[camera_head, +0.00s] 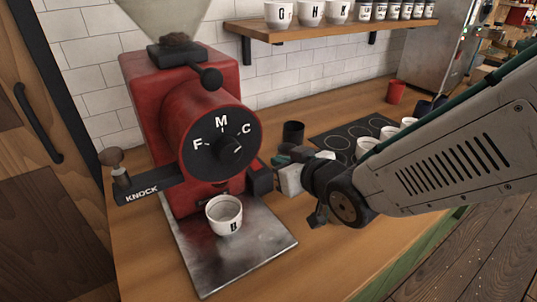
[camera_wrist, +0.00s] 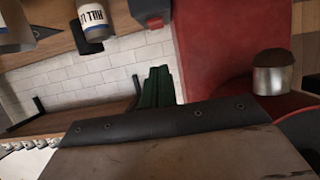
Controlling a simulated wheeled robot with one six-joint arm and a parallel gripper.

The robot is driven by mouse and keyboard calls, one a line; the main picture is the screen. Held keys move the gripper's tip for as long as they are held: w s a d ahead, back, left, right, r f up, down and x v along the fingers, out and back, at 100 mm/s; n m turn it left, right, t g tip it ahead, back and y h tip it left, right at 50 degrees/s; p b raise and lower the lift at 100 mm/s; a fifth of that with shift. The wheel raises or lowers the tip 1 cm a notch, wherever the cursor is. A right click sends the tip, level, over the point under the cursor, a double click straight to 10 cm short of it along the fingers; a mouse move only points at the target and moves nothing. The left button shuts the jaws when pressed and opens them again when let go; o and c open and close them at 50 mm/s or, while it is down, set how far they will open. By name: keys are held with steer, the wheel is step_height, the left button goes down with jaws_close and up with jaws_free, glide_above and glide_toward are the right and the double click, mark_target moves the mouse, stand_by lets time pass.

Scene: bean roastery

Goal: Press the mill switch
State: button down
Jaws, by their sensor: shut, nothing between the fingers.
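The mill (camera_head: 150,105) is a red machine with a round black dial marked F, M and C. A small dark box with a red face (camera_head: 261,180), which looks like the mill switch, sits low on its right side. My gripper (camera_head: 281,158) is just right of this box, its fingers shut and empty, pointing toward the mill. I cannot tell whether the fingertips touch the box. In the wrist view my dark green fingers (camera_wrist: 157,87) are together, with the red mill body (camera_wrist: 225,45) to their right.
A white cup (camera_head: 224,215) stands on the metal tray (camera_head: 215,262) under the mill. The knock arm (camera_head: 148,190) juts out left. A black cup (camera_head: 293,132) and a dark mat (camera_head: 345,137) lie behind my gripper. White cups stand near my arm. A shelf (camera_head: 300,32) holds cups and tins.

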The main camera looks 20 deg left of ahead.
steer(key=shift+s+d+r, duration=0.1)
steer(key=shift+s+d, duration=0.7)
steer(key=shift+d, duration=0.1)
steer(key=s+d+f+m+g+h, duration=0.1)
steer(key=s+d+f+g+h, duration=0.2)
steer(key=d, duration=0.5)
steer(key=s+d+f+m+g+h, duration=0.1)
steer(key=d+f+h, duration=0.2)
steer(key=d+h, duration=0.3)
steer(key=s+d+r+m+g, duration=0.1)
steer(key=s+d+r+m, duration=0.3)
steer(key=d, duration=0.7)
steer(key=s+d+r+m+g+h, duration=0.1)
steer(key=s+d+r+m+g, duration=0.1)
steer(key=s+d+r+m, duration=0.2)
steer(key=s+d+r, duration=0.3)
steer(key=s+d, duration=0.2)
steer(key=d, duration=0.2)
steer(key=shift+s+r+h, duration=0.2)
steer(key=shift+s+h, duration=0.05)
steer(key=shift+h, duration=0.05)
